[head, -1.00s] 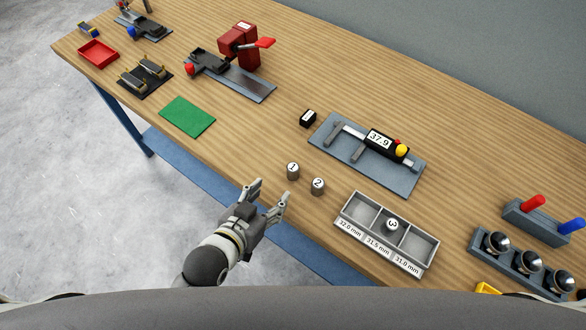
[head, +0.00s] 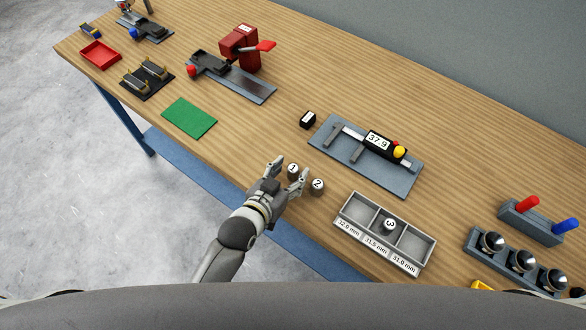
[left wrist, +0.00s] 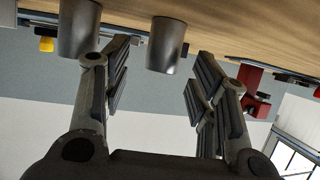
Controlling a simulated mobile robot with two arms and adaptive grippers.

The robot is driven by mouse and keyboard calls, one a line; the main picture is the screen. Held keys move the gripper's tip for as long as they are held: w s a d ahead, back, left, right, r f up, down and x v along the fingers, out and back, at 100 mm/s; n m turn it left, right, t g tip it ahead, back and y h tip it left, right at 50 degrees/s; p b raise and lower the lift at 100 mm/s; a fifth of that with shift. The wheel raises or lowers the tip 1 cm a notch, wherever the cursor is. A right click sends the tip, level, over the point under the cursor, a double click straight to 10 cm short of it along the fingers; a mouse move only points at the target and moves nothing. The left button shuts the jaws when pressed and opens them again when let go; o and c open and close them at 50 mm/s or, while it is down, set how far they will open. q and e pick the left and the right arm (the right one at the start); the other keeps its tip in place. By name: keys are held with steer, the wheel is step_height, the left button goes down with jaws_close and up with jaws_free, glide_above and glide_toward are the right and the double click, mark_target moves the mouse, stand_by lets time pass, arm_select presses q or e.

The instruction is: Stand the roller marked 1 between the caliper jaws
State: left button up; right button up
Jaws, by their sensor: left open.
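Roller 1 (head: 293,169), a small grey cylinder with a white top label, stands upright near the bench's front edge. My left gripper (head: 288,174) is open, its fingers at either side of roller 1. In the left wrist view roller 1 (left wrist: 166,45) shows between the spread fingers (left wrist: 150,75), apart from both. Roller 2 (head: 316,187) stands just to the right, outside the fingers; it also shows in the left wrist view (left wrist: 78,28). The caliper (head: 377,141) lies on a grey plate (head: 396,185) behind, reading 37.9, its jaws (head: 345,146) apart and empty. My right gripper is out of view.
A three-compartment tray (head: 428,255), labelled 32.0, 31.5 and 31.0 mm, holds roller 3 (head: 389,224) in its middle compartment. A small black block (head: 308,119) stands left of the caliper plate. A green mat (head: 189,118) and red-handled device (head: 240,48) are farther left.

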arm_select(q)
steer(key=shift+x, duration=1.3)
jaws_close()
